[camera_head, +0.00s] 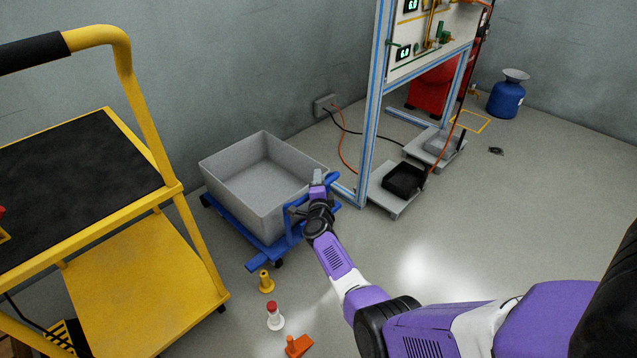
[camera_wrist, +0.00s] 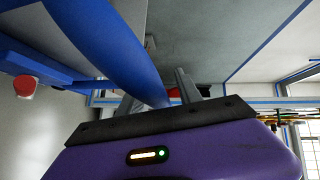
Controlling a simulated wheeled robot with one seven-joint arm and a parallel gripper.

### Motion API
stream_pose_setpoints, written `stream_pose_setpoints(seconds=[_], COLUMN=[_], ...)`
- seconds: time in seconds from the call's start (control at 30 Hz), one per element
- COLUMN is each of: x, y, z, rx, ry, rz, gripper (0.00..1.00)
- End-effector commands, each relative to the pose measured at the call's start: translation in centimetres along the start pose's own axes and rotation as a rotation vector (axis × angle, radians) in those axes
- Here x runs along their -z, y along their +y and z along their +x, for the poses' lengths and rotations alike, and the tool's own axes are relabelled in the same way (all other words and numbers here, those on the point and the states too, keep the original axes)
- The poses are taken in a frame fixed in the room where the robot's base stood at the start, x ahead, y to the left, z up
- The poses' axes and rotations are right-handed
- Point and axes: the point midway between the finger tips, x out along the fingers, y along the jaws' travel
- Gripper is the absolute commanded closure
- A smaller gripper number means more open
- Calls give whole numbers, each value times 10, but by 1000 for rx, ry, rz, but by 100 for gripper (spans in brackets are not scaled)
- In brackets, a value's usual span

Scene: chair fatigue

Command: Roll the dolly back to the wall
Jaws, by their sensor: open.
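The blue dolly (camera_head: 262,252) stands on the floor near the back wall (camera_head: 240,70), with a grey open bin (camera_head: 262,207) on it. Its blue handle (camera_head: 293,228) rises on the right side of the bin. My gripper (camera_head: 318,176) is at this handle, beside the bin's right corner. In the wrist view the blue handle bar (camera_wrist: 115,50) runs down toward my open gripper (camera_wrist: 158,98) and seems to pass between the fingers. I cannot tell whether they touch it. My arm hides part of the handle.
A yellow cart (camera_head: 150,285) stands close on the left. A blue-edged frame (camera_head: 372,100) stands right of the dolly, with grey platforms (camera_head: 393,205) and cables at its base. A yellow post (camera_head: 266,281), a red-topped white post (camera_head: 274,318) and an orange piece (camera_head: 298,346) are in front.

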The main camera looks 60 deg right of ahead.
Motion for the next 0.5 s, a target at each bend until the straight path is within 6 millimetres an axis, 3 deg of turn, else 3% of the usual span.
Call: stream_pose_setpoints(seconds=[0.5], x=[-1], y=[-3], z=[-65], rx=[-1], ry=[-4], rz=[-2], gripper=[59])
